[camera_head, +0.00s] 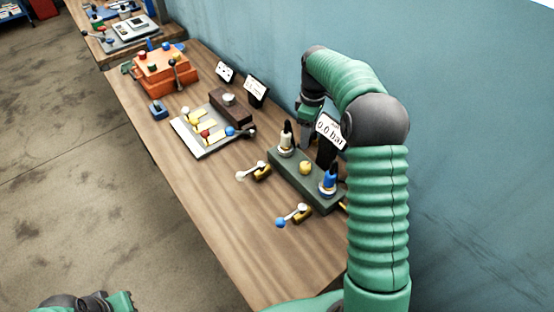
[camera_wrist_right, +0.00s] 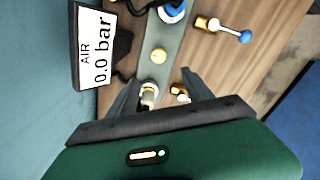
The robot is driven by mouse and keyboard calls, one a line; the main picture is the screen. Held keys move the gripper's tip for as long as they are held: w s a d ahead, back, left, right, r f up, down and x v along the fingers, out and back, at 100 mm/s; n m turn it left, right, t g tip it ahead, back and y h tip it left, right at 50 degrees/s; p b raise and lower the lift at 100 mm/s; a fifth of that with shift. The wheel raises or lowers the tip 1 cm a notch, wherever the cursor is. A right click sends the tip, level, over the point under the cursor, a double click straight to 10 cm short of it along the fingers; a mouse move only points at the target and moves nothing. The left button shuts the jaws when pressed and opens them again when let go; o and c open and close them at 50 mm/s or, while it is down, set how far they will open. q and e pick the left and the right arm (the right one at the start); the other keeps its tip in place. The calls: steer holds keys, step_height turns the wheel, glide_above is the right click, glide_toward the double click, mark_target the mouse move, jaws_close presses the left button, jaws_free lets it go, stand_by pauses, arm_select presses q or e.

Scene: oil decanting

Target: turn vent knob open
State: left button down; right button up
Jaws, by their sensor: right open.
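A dark green manifold block (camera_head: 285,185) lies near the wall edge of the bench. A round yellow knob (camera_head: 305,168) sits at its middle, between a white fitting (camera_head: 286,144) and a blue fitting (camera_head: 328,183). The knob also shows in the right wrist view (camera_wrist_right: 158,54), beyond my fingertips. I cannot tell from any label whether it is the vent knob. My right gripper (camera_wrist_right: 158,76) is open and empty, its fingers on either side of the white fitting in that view; contact is unclear.
A display reading 0.0 bar (camera_head: 331,131) stands behind the block. A white-ended lever (camera_head: 252,171) and a blue-ended lever (camera_head: 293,215) stick out in front. A tray with coloured knobs (camera_head: 208,150) and an orange box (camera_head: 165,70) stand farther left. The near bench is clear.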

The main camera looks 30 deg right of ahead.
steer(key=d, duration=0.1)
steer(key=p, duration=0.1)
glide_toward(306, 165)
steer(key=shift+w+a+f, duration=0.1)
steer(key=shift+a+f, duration=0.05)
steer(key=shift+a, duration=0.15)
steer(key=f, duration=0.3)
steer(key=f+p, duration=0.1)
steer(key=f, duration=0.2)
steer(key=d+f, duration=0.1)
steer(key=f, duration=0.2)
steer(key=shift+f, duration=0.25)
steer(key=shift+w+a, duration=0.1)
steer(key=shift+a, duration=0.2)
steer(key=shift+r, duration=0.1)
steer(key=shift+c, duration=1.3)
arm_select(q)
steer(key=shift+s+a+r, duration=0.25)
steer(key=shift+r, duration=0.4)
steer(key=shift+s+a+r, duration=0.25)
steer(key=shift+r, duration=0.35)
arm_select(e)
steer(key=shift+d, duration=0.1)
jaws_close()
